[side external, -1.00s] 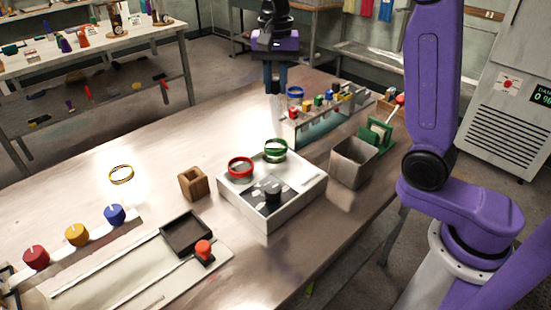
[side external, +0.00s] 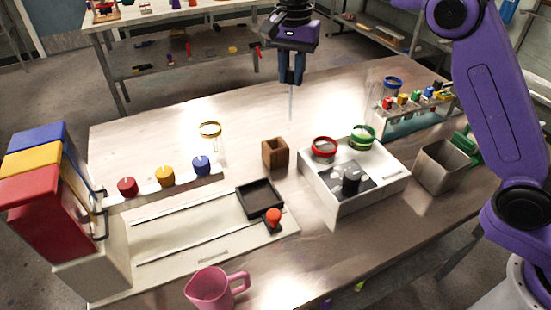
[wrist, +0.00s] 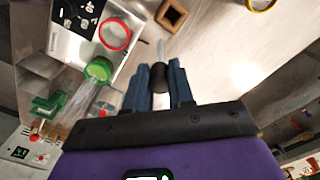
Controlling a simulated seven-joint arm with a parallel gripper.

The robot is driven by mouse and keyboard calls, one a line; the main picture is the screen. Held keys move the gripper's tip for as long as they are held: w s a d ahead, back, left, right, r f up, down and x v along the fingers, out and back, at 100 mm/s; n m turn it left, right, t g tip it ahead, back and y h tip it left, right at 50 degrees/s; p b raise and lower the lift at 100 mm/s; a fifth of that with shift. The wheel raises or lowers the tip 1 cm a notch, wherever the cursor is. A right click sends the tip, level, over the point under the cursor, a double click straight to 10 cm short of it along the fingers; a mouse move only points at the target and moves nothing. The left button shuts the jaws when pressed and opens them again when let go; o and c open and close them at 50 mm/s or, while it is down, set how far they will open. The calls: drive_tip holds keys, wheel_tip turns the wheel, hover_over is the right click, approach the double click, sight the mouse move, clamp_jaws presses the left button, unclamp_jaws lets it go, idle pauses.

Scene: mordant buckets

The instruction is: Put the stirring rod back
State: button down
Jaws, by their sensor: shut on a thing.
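My gripper (side external: 291,80) is above the far part of the table, shut on a thin, pale stirring rod (side external: 291,103) that hangs roughly upright below the fingers. In the wrist view my gripper (wrist: 162,84) has its fingers around the rod's dark grip, and the clear shaft of the stirring rod (wrist: 160,50) points away. A small wooden block (side external: 275,153) with a square opening on top stands nearer the camera, to the left of the white tray. The wooden block also shows at the top of the wrist view (wrist: 172,14). The rod is apart from it.
A white tray (side external: 350,205) holds red-ringed (side external: 324,147) and green-ringed (side external: 362,136) glass vessels. A yellow-ringed glass (side external: 210,130) stands left of the block. A blue-ringed glass (side external: 393,83) and a rack of coloured stoppers (side external: 415,118) are at right.

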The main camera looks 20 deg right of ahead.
drive_tip(key=a+f, duration=0.3)
drive_tip(key=f, duration=0.8)
drive_tip(key=shift+w+a, duration=0.15)
drive_tip(key=shift+a, duration=0.2)
drive_tip(key=shift+f, duration=0.15)
drive_tip(key=c, duration=1)
unclamp_jaws()
wheel_tip(320, 180, up, 12)
drive_tip(key=shift+r, duration=0.2)
